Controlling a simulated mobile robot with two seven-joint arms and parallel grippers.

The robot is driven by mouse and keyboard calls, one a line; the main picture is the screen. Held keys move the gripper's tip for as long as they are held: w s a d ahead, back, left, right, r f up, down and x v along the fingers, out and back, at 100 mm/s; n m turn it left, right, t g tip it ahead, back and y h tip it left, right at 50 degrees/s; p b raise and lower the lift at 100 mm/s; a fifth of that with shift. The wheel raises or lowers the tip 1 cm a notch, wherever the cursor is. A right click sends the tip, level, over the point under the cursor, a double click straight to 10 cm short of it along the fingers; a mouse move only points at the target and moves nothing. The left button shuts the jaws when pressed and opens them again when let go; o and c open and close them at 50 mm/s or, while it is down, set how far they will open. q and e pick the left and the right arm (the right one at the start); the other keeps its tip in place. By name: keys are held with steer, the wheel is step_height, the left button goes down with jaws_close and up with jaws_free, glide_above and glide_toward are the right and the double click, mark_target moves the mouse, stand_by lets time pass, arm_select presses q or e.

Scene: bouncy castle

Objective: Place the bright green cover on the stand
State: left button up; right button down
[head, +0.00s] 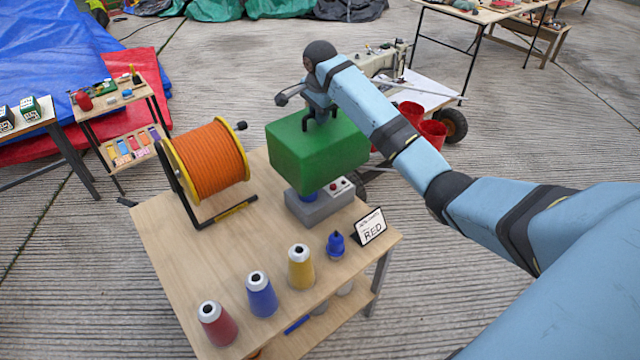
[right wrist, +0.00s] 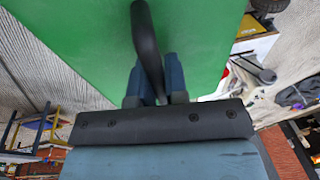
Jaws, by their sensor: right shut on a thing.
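The bright green cover (head: 318,150) is a box-shaped piece with a dark handle (head: 312,122) on top. My right gripper (head: 318,112) is shut on that handle. In the right wrist view the dark curved handle (right wrist: 147,45) passes between the blue fingers (right wrist: 155,82), and the green cover (right wrist: 80,40) fills the background. My left gripper is not in view.
The wooden table (head: 160,235) also holds an orange cable reel (head: 208,160), a red cone (head: 216,325), a blue cone (head: 262,296), a yellow cone (head: 301,268), a small blue bottle (head: 335,245) and a sign reading RED (head: 369,228).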

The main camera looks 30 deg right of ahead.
step_height(320, 180, down, 18)
steer(key=shift+r+b, duration=0.1)
steer(key=shift+b, duration=1)
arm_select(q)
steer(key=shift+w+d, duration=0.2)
arm_select(e)
steer(key=c, duration=1.6)
jaws_free()
steer(key=shift+s+f, duration=0.1)
steer(key=shift+f, duration=0.15)
steer(key=o, duration=0.4)
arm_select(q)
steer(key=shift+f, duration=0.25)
arm_select(e)
steer(key=shift+o, duration=0.4)
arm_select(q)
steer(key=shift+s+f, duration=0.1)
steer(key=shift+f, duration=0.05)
arm_select(e)
steer(key=shift+r, duration=0.1)
